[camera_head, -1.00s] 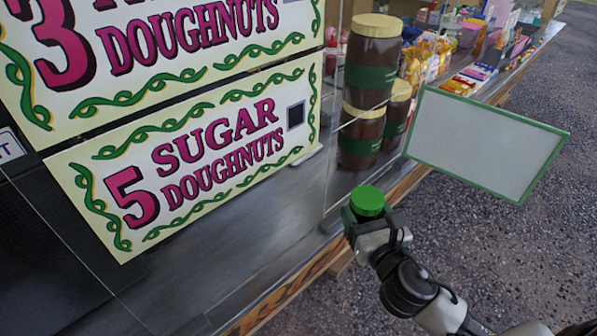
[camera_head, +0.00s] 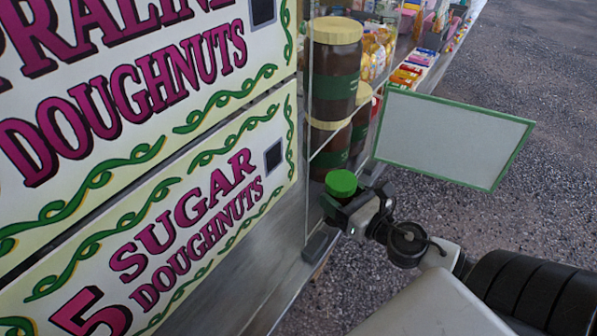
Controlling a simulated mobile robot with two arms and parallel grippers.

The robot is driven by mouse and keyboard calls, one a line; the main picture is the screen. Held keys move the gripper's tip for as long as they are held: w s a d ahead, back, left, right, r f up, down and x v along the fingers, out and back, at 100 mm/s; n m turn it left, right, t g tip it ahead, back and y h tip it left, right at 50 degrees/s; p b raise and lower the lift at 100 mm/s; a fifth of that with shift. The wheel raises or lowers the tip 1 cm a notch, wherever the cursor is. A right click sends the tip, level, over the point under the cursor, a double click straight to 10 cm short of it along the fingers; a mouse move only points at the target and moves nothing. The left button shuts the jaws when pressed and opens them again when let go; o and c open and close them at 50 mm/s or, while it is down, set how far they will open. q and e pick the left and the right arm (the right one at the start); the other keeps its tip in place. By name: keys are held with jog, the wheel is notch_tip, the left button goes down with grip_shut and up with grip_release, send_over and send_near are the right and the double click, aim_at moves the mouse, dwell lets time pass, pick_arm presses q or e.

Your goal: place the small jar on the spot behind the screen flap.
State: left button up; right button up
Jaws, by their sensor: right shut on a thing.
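The small jar (camera_head: 341,186) has a green lid and a dark body, and it stands roughly upright. My right gripper (camera_head: 346,208) is shut on it and holds it at the counter's edge, just below the stacked big jars. The gripper hides part of the jar's body. The screen flap (camera_head: 455,138) is a pale panel with a green border, up and to the right of the jar and apart from it. The spot behind the flap does not show. My left gripper is not in view.
Big brown jars with green labels (camera_head: 335,85) are stacked at the stall front, behind a thin clear pane edge. Doughnut signs (camera_head: 170,225) fill the left. Packaged sweets (camera_head: 408,75) line the counter farther back. Open gravel ground (camera_head: 550,130) lies to the right.

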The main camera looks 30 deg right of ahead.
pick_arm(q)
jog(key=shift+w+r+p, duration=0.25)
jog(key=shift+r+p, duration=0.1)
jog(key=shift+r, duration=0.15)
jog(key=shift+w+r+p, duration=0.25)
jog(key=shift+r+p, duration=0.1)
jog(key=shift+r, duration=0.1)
pick_arm(e)
jog(key=shift+w+a+f, duration=0.3)
jog(key=shift+w+f, duration=0.3)
jog(key=shift+w, duration=1.5)
jog(key=shift+w+a+f, duration=0.25)
jog(key=shift+w+f, duration=0.3)
jog(key=shift+w, duration=1.6)
jog(key=shift+w+a+f, duration=0.3)
jog(key=shift+w+f, duration=0.3)
jog(key=shift+w, duration=1.5)
jog(key=shift+f, duration=0.15)
jog(key=o, duration=1.3)
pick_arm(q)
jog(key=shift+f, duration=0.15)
pick_arm(e)
jog(key=shift+s, duration=0.15)
